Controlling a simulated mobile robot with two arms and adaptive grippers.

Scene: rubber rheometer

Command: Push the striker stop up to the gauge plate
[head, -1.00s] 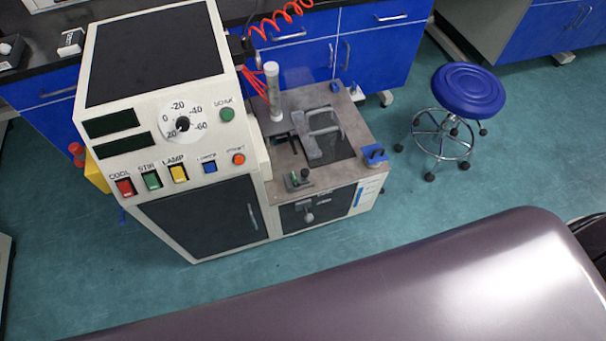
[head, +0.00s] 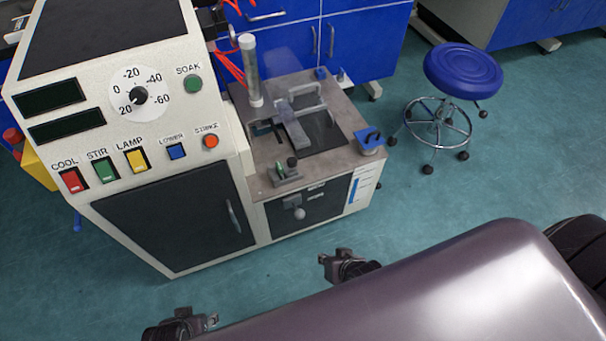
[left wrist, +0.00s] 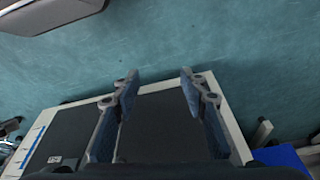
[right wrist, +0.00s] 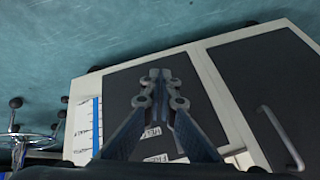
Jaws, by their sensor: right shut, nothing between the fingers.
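The rheometer's grey worktop (head: 338,92) carries small fittings; which are the striker stop and the gauge plate I cannot tell for sure. A grey bar (head: 291,126) lies beside a pale bridge-shaped frame over a dark recess (head: 325,135). At the front edge stands a small grey block (head: 285,177) with a green part and a black knob. My right gripper (head: 337,265) is below and in front of the machine, shut and empty, also in the right wrist view (right wrist: 160,74). My left gripper (head: 190,322) is at lower left; its fingers are apart and empty in the left wrist view (left wrist: 160,76).
A clear upright tube (head: 251,75) stands at the worktop's back left. A blue-topped fitting (head: 369,141) sits at its right corner. The tall control cabinet (head: 200,125) rises on the left. A blue stool (head: 463,72) stands right. Open floor lies between.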

